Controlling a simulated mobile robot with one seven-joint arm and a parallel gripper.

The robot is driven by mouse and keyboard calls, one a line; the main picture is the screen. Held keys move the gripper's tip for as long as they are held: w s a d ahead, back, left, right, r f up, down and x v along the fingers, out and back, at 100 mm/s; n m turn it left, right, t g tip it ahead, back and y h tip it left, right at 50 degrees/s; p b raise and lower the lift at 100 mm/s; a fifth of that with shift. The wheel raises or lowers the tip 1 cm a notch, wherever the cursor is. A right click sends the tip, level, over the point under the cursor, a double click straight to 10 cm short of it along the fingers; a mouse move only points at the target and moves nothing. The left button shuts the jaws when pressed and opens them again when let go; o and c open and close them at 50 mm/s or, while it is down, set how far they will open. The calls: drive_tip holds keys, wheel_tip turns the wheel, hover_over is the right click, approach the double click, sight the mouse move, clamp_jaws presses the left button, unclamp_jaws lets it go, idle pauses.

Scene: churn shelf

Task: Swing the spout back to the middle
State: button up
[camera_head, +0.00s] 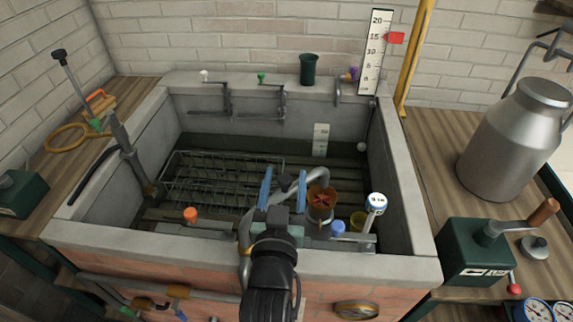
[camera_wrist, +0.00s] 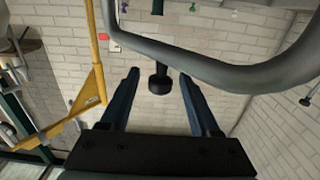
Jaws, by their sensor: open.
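A grey curved pipe, seemingly the spout (camera_head: 312,155), arches over the front of the stone trough just beyond my gripper. Its right end comes down near an orange-brown cup with a red cross (camera_head: 321,206). In the wrist view the thick grey pipe (camera_wrist: 215,63) sweeps across the top and right. A dark knob on a short stem (camera_wrist: 160,85) shows between my fingers there, apart from both. My gripper (camera_head: 283,186) has blue fingers and is open, with its fingers either side of the knob in the head view. The pipe's base is partly hidden by my arm.
A green crank box (camera_head: 470,255) and metal churn (camera_head: 515,135) stand right. A yellow post (camera_head: 413,60) rises behind.

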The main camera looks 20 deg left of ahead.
drive_tip(key=shift+x, duration=1.7)
drive_tip(key=shift+c, duration=0.3)
clamp_jaws()
